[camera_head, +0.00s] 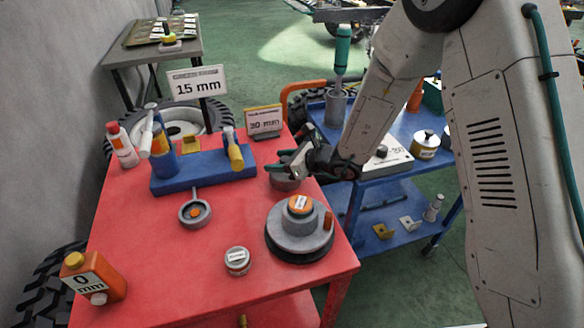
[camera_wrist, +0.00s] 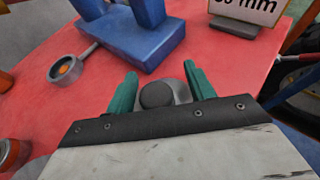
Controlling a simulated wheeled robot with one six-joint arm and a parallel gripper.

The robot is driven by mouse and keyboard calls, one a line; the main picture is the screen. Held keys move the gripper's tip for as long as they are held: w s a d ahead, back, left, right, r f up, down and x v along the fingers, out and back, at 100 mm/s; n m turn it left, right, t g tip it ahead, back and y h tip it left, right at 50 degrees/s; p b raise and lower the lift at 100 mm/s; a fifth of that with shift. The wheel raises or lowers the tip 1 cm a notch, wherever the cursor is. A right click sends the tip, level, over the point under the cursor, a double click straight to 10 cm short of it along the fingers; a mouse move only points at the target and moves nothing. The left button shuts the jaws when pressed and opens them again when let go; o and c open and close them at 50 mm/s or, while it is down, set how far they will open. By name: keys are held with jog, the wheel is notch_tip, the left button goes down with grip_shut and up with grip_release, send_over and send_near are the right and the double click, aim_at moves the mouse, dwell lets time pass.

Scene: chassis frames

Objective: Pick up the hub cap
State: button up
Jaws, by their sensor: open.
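A small round grey piece with a dark round top, which looks like the hub cap (camera_head: 285,184), sits near the right edge of the red table (camera_head: 180,265). My gripper (camera_head: 280,163) is just above it, with its green fingers apart. In the wrist view, the hub cap (camera_wrist: 158,95) shows between the two open fingers of my gripper (camera_wrist: 161,75). Its lower part is hidden by the gripper body. I cannot tell whether a finger touches it.
A blue stand (camera_head: 203,172) with upright tools is left of my gripper. A stepped grey disc (camera_head: 298,241) is in front of it. A "30 mm" sign (camera_head: 265,121) stands behind. A blue cart (camera_head: 395,160) is right. The red table's front middle is mostly clear.

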jog(key=c, duration=1.2)
jog(key=shift+o, duration=0.2)
